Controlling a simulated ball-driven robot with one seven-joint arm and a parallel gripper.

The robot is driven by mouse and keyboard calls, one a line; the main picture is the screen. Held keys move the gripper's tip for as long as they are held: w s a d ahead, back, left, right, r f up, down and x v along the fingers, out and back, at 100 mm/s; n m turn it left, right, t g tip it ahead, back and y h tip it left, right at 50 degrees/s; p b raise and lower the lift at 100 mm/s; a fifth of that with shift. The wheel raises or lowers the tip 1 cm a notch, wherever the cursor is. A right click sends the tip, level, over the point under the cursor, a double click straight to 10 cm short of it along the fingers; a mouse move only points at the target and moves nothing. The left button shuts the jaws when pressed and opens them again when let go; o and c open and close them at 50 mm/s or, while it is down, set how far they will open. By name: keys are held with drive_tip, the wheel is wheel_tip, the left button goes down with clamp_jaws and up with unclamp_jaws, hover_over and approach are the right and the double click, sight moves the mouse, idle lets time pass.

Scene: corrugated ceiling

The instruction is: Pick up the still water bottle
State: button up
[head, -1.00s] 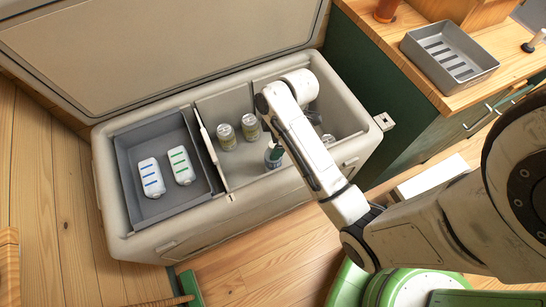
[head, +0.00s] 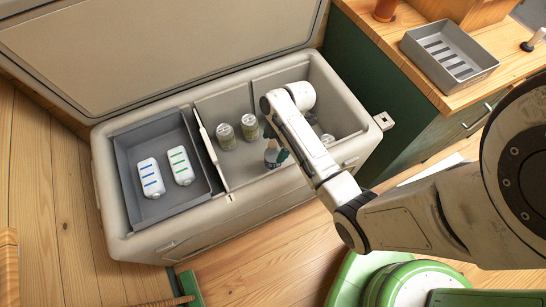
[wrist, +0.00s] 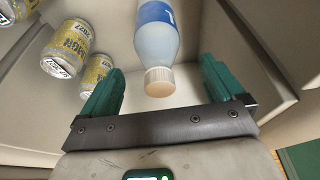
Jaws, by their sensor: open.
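A bottle (wrist: 157,38) with a blue label, a clear pale body and a tan cap shows in the wrist view. Its cap end points toward my gripper, and its far end runs out of the top of the picture. My gripper (wrist: 161,76) is open, its green fingers on either side of the cap, with visible gaps on both sides. In the head view my gripper (head: 275,154) is inside the open cooler (head: 240,181), near its front wall. My arm covers much of that compartment there, and I cannot make out the bottle clearly.
An empty metal tray (head: 408,47) sits on the counter at right.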

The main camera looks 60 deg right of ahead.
sight(272, 151)
drive_tip(key=shift+x, duration=1.95)
drive_tip(key=shift+c, duration=0.3)
clamp_jaws()
